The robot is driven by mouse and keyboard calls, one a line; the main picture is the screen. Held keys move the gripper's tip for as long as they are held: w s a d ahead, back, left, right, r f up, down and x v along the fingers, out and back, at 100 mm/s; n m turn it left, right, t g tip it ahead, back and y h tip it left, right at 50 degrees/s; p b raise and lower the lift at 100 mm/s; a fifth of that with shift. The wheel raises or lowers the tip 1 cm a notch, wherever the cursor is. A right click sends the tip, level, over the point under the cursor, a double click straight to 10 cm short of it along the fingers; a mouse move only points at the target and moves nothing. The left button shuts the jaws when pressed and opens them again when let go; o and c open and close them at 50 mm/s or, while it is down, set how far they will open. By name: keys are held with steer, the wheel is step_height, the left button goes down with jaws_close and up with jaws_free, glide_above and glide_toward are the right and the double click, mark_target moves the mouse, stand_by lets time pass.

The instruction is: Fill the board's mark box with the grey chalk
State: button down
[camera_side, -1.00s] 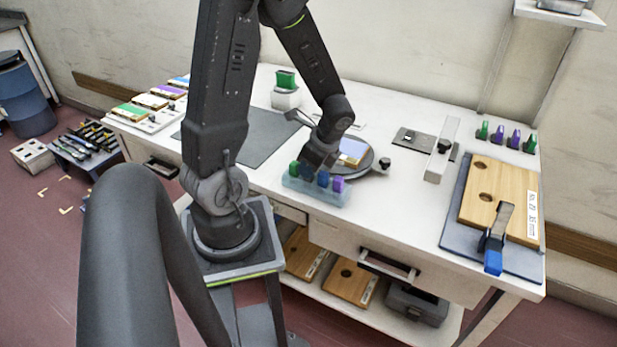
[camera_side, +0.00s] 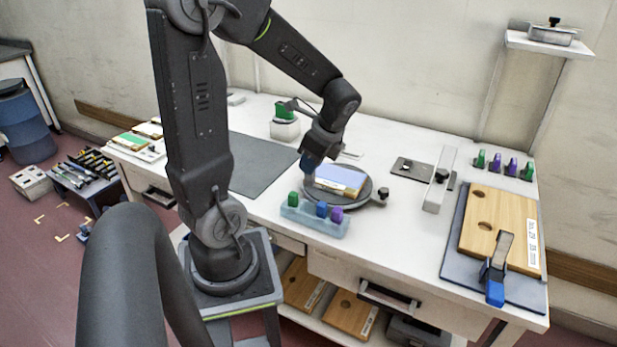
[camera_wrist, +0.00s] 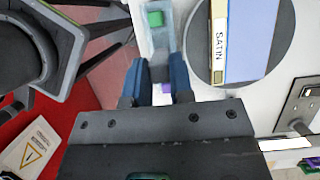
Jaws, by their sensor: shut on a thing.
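My gripper (camera_side: 312,160) hangs just left of the board, above and behind the chalk holder. In the wrist view its blue fingers (camera_wrist: 157,82) are shut on a small grey piece (camera_wrist: 158,73), which looks like the grey chalk; the side view hides it. The board (camera_side: 340,179) has a lilac-blue face and a tan edge strip, and lies on a round dark turntable (camera_side: 372,192). The wrist view shows the board (camera_wrist: 250,38) with a "SATIN" label. I cannot make out its mark box. The pale blue chalk holder (camera_side: 315,224) carries green, blue and purple pieces, with a gap beside the green one.
A dark mat (camera_side: 262,160) lies left. A metal plate with a white bar (camera_side: 440,180) and a clamped wooden board (camera_side: 497,228) are right. The tabletop between turntable and clamped board is mostly clear.

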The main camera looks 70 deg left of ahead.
steer(key=w+a+r, duration=0.1)
steer(key=w+r, duration=0.2)
steer(key=w, duration=0.9)
steer(key=shift+s+f, duration=0.2)
steer(key=shift+f, duration=3.25)
steer(key=shift+s+a+f, duration=0.35)
steer(key=shift+a+f, duration=0.1)
steer(key=shift+f, duration=0.15)
steer(key=shift+s+a, duration=0.15)
steer(key=shift+w+d, duration=0.5)
steer(key=shift+s+a, duration=0.5)
steer(key=shift+s, duration=0.05)
step_height(320, 180, up, 8)
